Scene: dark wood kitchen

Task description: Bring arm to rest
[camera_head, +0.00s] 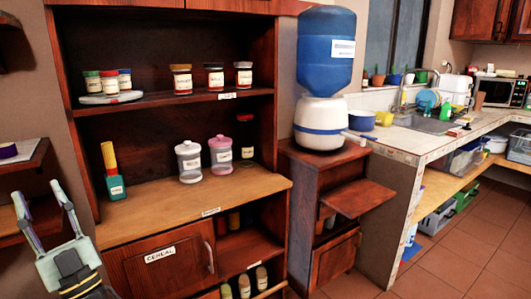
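My gripper (45,217) is at the lower left of the head view, pointing up. Its two fingers stand apart with nothing between them. It is in front of the left wall and a small side shelf, to the left of the dark wood cabinet (150,222). It appears clear of the cabinet. The rest of my arm is cut off by the bottom edge of the picture.
A bottle with a yellow top (112,172) and two lidded jars (189,162) stand on the cabinet's ledge. Tiled floor (450,265) is open at lower right.

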